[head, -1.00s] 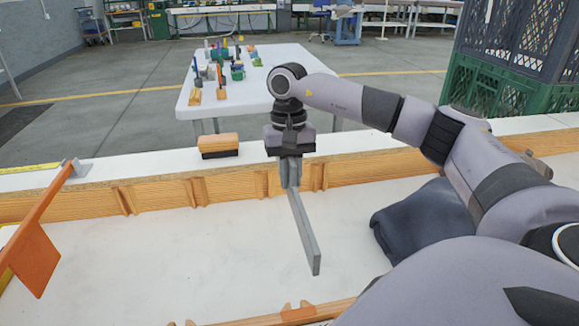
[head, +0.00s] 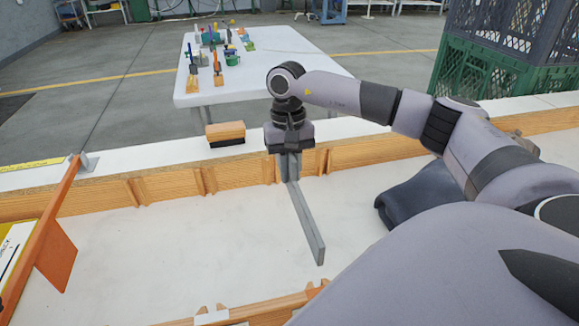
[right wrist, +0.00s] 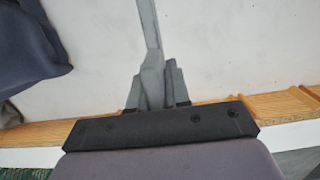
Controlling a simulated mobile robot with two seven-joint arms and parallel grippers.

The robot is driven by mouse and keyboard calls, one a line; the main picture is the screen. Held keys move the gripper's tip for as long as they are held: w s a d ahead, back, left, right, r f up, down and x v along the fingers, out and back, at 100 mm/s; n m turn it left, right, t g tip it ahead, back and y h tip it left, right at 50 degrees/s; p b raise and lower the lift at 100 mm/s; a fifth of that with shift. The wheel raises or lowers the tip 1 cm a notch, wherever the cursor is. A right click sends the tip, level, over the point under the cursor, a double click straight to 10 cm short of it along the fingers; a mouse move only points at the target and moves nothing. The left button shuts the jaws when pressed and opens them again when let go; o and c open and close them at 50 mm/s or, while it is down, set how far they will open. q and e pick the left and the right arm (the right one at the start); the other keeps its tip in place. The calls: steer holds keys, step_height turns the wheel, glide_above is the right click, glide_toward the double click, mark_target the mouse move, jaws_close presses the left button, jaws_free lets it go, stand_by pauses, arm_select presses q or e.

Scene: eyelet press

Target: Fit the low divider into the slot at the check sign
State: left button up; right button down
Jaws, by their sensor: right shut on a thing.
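The low divider, a thin grey bar (head: 308,228), is held by my right gripper (head: 290,168). The gripper points down beside the far wooden rail (head: 230,178), and the bar's free end reaches toward the near side, over the white bench floor. In the right wrist view, the shut fingers (right wrist: 154,88) hold the end of the grey bar (right wrist: 149,28). Paired wooden blocks forming slots (head: 201,182) line the far rail, and the near rail (head: 255,312) has notched blocks too. A white patch (head: 212,317) shows on the near rail; no check sign is readable. My left gripper is out of view.
A tall orange panel (head: 55,252) stands at the left, with a grey bracket (head: 88,162) at its far end. A wooden-backed brush (head: 225,133) lies on the white ledge. Dark cloth (head: 402,200) lies at the right, partly behind my arm. The middle floor is clear.

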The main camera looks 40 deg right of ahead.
mark_target(290, 191)
stand_by(0.3)
steer(key=shift+f+b, duration=1.4)
steer(key=shift+f, duration=0.6)
steer(key=shift+f+b, duration=0.6)
steer(key=shift+f, duration=0.35)
steer(key=shift+f, duration=0.35)
stand_by(0.7)
steer(key=shift+f+b, duration=0.35)
steer(key=shift+b, duration=0.05)
steer(key=shift+f+b, duration=0.75)
steer(key=shift+f, duration=0.2)
